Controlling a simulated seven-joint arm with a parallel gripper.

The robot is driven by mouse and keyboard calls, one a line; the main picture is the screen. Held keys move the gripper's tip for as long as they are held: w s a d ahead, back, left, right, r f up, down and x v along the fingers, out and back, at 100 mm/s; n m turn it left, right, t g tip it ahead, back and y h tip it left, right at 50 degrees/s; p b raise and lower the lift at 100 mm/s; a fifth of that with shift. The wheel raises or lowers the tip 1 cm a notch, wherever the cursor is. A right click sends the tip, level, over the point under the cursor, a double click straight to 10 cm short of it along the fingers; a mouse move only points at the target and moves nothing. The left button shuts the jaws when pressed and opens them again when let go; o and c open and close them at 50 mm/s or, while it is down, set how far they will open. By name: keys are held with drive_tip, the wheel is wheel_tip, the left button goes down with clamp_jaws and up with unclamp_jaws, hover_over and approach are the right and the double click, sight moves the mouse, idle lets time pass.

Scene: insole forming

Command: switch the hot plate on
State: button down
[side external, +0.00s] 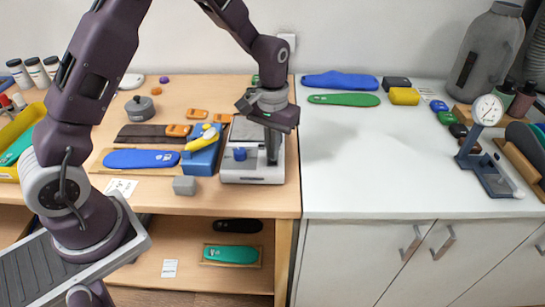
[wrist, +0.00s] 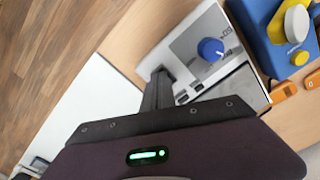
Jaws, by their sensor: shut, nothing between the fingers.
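The hot plate (side external: 252,179) is a pale, boxy unit with a dark top, near the right edge of the wooden bench. It also shows in the wrist view (wrist: 192,38). Its blue knob (side external: 240,154) is on the left of its front, and it is clear in the wrist view (wrist: 211,49). My gripper (side external: 272,161) is shut and empty, pointing down at the front right part of the hot plate. In the wrist view the fingertips (wrist: 160,74) are beside the knob, apart from it. The fingers hide the surface beneath them; I cannot tell whether they touch it.
A blue block with a yellow piece (side external: 202,150) stands just left of the hot plate. A grey block (side external: 185,186) and a blue insole (side external: 141,159) lie further left. The white counter (side external: 370,150) to the right has a broad clear area.

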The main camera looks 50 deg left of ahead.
drive_tip(key=shift+f, duration=0.55)
wheel_tip(320, 180, up, 6)
drive_tip(key=shift+f, duration=0.15)
drive_tip(key=shift+r, duration=0.65)
drive_tip(key=s+r+m+t, duration=0.1)
drive_tip(key=s+r+t, duration=0.1)
drive_tip(key=s+r, duration=0.85)
drive_tip(key=s+r+m+t, duration=0.1)
drive_tip(key=s+r, duration=0.1)
drive_tip(key=s, duration=0.5)
drive_tip(key=s+d+r+m+t, duration=0.1)
drive_tip(key=s+t, duration=0.1)
drive_tip(key=s, duration=0.6)
drive_tip(key=shift+d+r+t, duration=0.2)
drive_tip(key=shift+r+t, duration=0.1)
drive_tip(key=shift+r, duration=0.1)
